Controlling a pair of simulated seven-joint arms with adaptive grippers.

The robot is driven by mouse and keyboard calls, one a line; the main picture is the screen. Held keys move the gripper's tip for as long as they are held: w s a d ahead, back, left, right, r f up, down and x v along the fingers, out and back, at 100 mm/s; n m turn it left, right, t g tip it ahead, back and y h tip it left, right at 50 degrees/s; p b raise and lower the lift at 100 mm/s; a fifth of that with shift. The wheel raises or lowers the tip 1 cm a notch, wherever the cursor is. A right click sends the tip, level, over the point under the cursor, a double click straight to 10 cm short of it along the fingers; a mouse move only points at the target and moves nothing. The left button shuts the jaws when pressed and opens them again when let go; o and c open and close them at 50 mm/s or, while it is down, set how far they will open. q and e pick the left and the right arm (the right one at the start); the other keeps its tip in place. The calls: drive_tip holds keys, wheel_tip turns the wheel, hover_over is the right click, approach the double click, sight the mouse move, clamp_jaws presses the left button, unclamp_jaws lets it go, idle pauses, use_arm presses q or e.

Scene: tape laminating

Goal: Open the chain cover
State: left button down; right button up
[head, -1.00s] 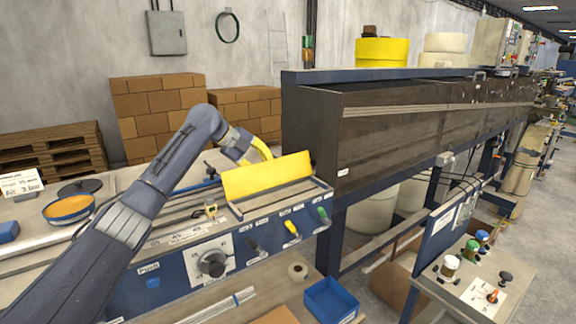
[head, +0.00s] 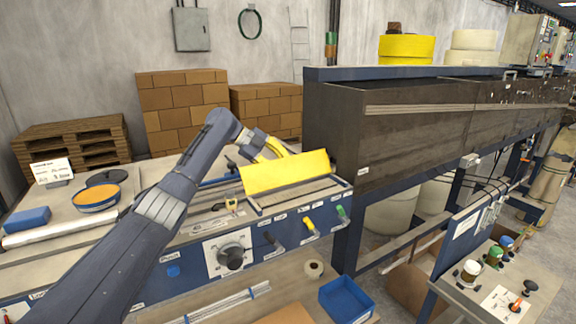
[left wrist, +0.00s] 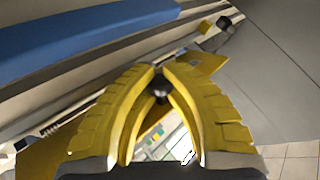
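The chain cover is a yellow panel (head: 285,173) in the head view, standing tilted up over a frame on the blue machine's top. Its yellow surface also shows behind the fingers in the left wrist view (left wrist: 203,68). My left gripper (head: 262,147) reaches behind the cover from the left, its yellow fingers partly hidden by the panel. In the left wrist view the left gripper (left wrist: 158,80) has its fingertips closed in around a small black knob (left wrist: 159,88), which looks pinched between them. My right gripper is in no view.
The machine front has a dial (head: 231,258) and several small levers. A dark long housing (head: 410,125) stands right of the cover. An orange-topped round container (head: 96,196) and a blue block (head: 27,218) lie at left. A blue bin (head: 347,300) sits below.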

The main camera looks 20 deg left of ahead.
use_arm(q)
drive_tip(key=c, duration=1.5)
unclamp_jaws()
drive_tip(key=shift+w+a, duration=0.1)
drive_tip(key=shift+a, duration=0.2)
drive_tip(key=o, duration=0.3)
drive_tip(key=shift+d, duration=0.1)
drive_tip(key=v, duration=1.2)
